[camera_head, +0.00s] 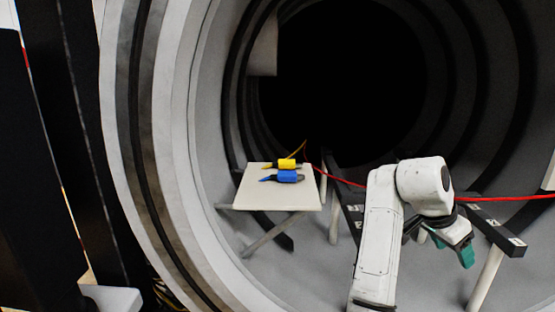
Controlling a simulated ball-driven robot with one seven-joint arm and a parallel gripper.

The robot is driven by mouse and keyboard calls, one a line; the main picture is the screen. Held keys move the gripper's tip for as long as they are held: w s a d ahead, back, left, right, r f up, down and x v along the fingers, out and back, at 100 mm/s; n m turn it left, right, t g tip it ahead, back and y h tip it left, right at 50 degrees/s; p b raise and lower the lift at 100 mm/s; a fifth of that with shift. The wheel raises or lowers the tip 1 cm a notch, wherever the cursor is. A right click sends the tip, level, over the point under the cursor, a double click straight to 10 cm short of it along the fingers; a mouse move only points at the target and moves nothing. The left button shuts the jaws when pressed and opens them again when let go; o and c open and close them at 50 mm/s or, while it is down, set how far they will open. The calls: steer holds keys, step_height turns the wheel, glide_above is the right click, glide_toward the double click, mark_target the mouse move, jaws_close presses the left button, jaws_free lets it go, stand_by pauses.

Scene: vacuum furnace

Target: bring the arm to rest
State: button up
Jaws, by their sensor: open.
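My white arm rises from the bottom right of the head view and bends over at the top. My gripper (448,246), with green fingers, hangs from the arm's end at the right and points down. It is open and I see nothing between the fingers. The gripper is partly hidden by my arm. It is well to the right of the pale platform and apart from it.
A yellow connector (286,164) and a blue connector (287,176) lie on a pale platform (270,198) inside the round furnace chamber. A red cable (335,178) runs behind my arm. Black rails (488,225) on pale posts stand near my gripper. The curved chamber rim (180,215) is at left.

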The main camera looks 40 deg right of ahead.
steer(key=w+a+f+n+t+p, duration=0.2)
steer(key=a+f+n+t, duration=0.2)
steer(key=a+f+n, duration=1.25)
steer(key=s+a+f+n+y, duration=0.3)
steer(key=s+a+f, duration=0.1)
steer(key=a, duration=0.4)
steer(key=s+a+f+n+y+p, duration=0.1)
steer(key=s+a+f+n+y, duration=0.1)
steer(key=s+a+f, duration=0.3)
steer(key=a+n, duration=0.1)
steer(key=a, duration=0.2)
steer(key=shift+s+a+f+y, duration=0.15)
steer(key=shift+a+f+y, duration=0.05)
steer(key=shift+a+y, duration=0.2)
steer(key=shift+c, duration=0.3)
